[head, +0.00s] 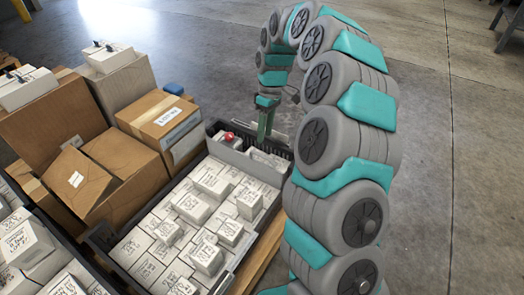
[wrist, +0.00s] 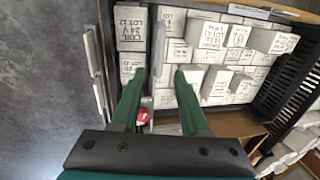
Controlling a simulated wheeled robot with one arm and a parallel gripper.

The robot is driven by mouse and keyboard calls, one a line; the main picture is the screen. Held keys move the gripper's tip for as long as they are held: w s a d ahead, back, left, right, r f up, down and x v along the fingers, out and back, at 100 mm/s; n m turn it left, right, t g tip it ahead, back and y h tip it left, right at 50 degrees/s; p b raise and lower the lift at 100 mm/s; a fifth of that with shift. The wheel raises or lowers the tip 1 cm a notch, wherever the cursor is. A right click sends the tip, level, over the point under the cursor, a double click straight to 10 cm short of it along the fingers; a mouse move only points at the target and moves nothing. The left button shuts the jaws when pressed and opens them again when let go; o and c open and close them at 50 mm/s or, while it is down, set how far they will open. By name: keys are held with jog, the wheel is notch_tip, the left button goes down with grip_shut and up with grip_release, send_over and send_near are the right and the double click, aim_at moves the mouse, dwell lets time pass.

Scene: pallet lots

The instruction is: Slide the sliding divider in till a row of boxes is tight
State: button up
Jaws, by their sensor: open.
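The sliding divider (head: 240,158) is a light grey upright plate across the far part of a dark crate (head: 103,236) of white boxes. It also shows edge-on in the wrist view (wrist: 158,48), with a red knob (wrist: 143,115) near its end. The knob also shows in the head view (head: 229,137). A row of white boxes (wrist: 130,28) stands on the divider's far side, and many more (wrist: 210,35) fill the other side. My gripper (wrist: 160,72) is open, its green fingers pointing down at the divider; contact cannot be told. In the head view my gripper (head: 264,133) is over the far end.
Brown cartons (head: 160,120) stand left of the crate, some with white boxes on top. Another container of white boxes (head: 30,250) is at the near left. Some boxes in the crate are stacked higher than others.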

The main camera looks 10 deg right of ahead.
jog(key=f, duration=0.4)
jog(key=s+a+f, duration=0.1)
jog(key=f, duration=0.2)
jog(key=shift+b, duration=0.4)
jog(key=shift+c, duration=0.3)
grip_shut()
dwell(0.6)
